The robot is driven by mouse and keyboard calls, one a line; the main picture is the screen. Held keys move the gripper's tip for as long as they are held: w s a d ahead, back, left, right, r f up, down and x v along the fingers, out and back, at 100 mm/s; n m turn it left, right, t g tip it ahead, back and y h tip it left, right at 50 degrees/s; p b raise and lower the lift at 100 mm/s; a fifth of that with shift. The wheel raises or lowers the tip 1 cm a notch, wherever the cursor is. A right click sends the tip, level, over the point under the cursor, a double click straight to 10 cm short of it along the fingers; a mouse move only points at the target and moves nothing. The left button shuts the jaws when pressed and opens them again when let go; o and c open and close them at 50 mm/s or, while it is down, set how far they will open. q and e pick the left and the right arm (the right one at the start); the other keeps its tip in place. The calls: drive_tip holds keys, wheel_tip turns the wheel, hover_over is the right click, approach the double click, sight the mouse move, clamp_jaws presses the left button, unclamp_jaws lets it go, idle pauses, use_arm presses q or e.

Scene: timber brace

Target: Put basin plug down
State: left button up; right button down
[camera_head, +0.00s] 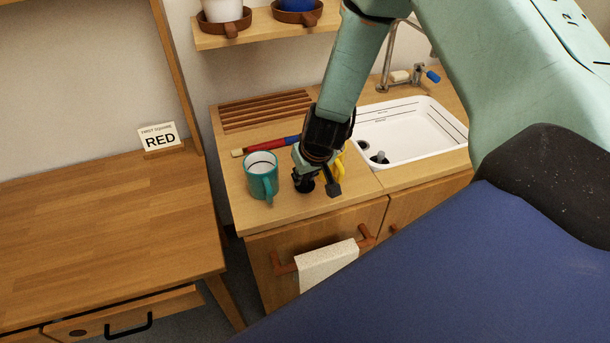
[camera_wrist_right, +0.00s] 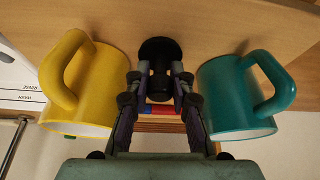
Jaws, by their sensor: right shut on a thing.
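The black basin plug (camera_wrist_right: 160,46), with a round flange, is between the fingertips of my right gripper (camera_wrist_right: 160,80). The gripper is shut on it. In the head view my right gripper (camera_head: 317,183) is low over the wooden counter (camera_head: 335,203), between a teal mug (camera_head: 262,174) and a yellow mug (camera_head: 341,166) partly hidden behind it. Whether the plug touches the counter I cannot tell. In the wrist view the yellow mug (camera_wrist_right: 88,88) is left of the plug and the teal mug (camera_wrist_right: 232,95) right. My left gripper is not in view.
A white sink basin (camera_head: 440,150) is set in the counter at right, with a small grey-topped item (camera_head: 380,157) inside. A red and blue handled tool (camera_head: 275,145) lies behind the mugs. A towel (camera_head: 326,263) hangs in front. A wooden table (camera_head: 110,220) stands at left.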

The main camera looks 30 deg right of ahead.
wheel_tip(320, 180, up, 17)
drive_tip(key=p, duration=1.2)
